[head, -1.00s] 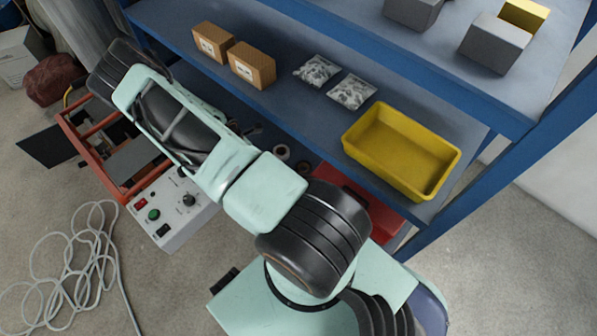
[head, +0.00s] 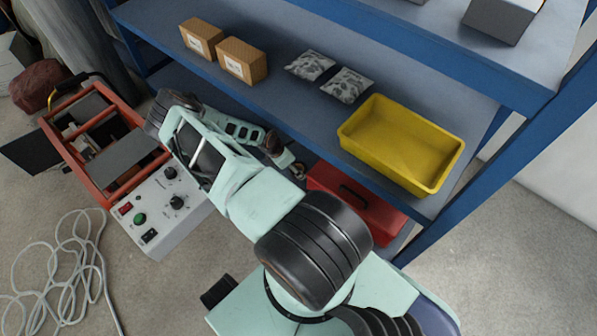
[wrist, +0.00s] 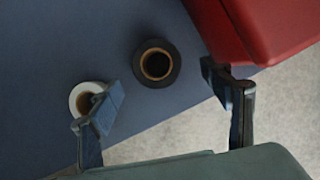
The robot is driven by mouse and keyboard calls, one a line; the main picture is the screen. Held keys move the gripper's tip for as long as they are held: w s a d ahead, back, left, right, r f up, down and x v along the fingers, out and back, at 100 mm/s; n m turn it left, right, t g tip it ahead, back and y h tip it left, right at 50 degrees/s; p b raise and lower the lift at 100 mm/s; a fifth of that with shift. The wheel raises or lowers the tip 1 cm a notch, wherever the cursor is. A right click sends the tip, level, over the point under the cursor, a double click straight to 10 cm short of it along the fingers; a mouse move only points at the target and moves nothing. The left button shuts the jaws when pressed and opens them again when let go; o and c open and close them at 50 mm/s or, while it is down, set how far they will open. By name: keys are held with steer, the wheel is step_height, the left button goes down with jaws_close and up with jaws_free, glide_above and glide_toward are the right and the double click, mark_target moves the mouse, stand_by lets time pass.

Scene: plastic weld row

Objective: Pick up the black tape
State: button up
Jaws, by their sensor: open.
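The black tape (wrist: 157,63) is a roll with a brown core, lying flat on the blue lower shelf in the wrist view. My gripper (wrist: 168,98) is open and empty, its two fingers spread. The black tape shows ahead of the gap between the fingertips, nearer the right finger and apart from both. A white tape roll (wrist: 84,97) lies left of it, partly hidden behind my left finger. In the head view, my gripper (head: 297,170) reaches in over the lower shelf at the front of the rack, and I cannot clearly make out the black tape there.
A red toolbox (head: 352,200) stands on the lower shelf right of the gripper; its side (wrist: 270,30) is close to my right finger. The middle shelf above holds a yellow bin (head: 400,143), two bags (head: 345,85) and two cartons (head: 243,64). A welding unit (head: 150,208) and cable (head: 62,265) lie on the floor.

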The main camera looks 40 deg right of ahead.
steer(key=b+x, duration=0.1)
steer(key=x, duration=0.1)
steer(key=b+x, duration=0.1)
steer(key=x, duration=0.1)
steer(key=shift+w+a+f, duration=0.1)
steer(key=shift+w+f, duration=0.1)
steer(key=shift+f, duration=0.2)
steer(key=c, duration=1.2)
